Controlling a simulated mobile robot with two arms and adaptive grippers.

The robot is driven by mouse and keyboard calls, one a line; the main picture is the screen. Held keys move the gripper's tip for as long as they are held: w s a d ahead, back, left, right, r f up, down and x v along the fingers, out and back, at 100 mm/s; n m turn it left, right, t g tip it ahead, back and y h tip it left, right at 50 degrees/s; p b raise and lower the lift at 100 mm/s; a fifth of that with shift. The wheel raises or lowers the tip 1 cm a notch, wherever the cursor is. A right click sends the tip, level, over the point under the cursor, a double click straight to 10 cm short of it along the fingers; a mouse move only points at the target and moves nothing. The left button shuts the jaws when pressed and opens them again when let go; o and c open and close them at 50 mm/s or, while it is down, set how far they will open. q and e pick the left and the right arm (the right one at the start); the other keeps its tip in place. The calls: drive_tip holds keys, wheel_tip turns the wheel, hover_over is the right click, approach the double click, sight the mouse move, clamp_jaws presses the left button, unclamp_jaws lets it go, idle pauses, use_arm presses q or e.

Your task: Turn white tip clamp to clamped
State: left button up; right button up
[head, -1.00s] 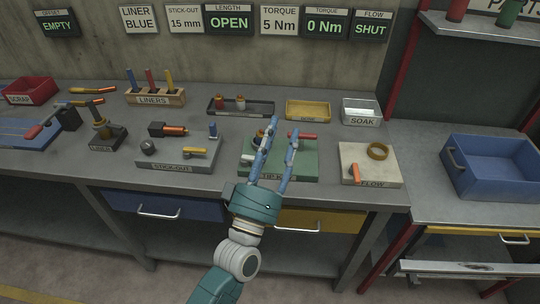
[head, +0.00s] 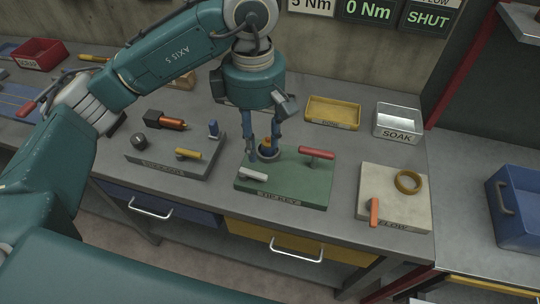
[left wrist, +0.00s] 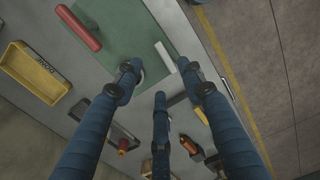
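The white tip clamp (head: 253,174) is a short white bar at the front left of the green tip key plate (head: 300,190). It also shows in the left wrist view (left wrist: 166,56), beyond the fingertips. My left gripper (head: 263,150) points down over the plate's back left, behind the white clamp, around or just above a round socket (head: 268,155) with an orange and blue piece in it. Its blue fingers are spread in the left wrist view (left wrist: 158,78). They appear apart from the white clamp. My right gripper is out of view.
A red handle (head: 316,153) lies on the plate's back right, also in the left wrist view (left wrist: 80,28). The stick-out plate (head: 170,163) is to the left, the flow plate (head: 380,200) to the right. A yellow tray (head: 333,111) and soak bin (head: 398,121) stand behind.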

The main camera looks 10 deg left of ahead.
sight(252, 176)
use_arm(q)
drive_tip(key=f+p, duration=0.1)
drive_tip(key=f, duration=0.2)
drive_tip(key=f+p, duration=0.1)
drive_tip(key=f, duration=0.3)
drive_tip(key=f+p, duration=0.1)
drive_tip(key=f, duration=0.2)
drive_tip(key=shift+a+f, duration=0.15)
drive_tip(key=shift+a, duration=0.1)
drive_tip(key=shift+f, duration=0.1)
clamp_jaws()
drive_tip(key=shift+w+f+n+b, duration=0.2)
drive_tip(key=shift+n+b, duration=0.2)
drive_tip(key=shift+b, duration=0.5)
drive_tip(key=shift+r, duration=0.25)
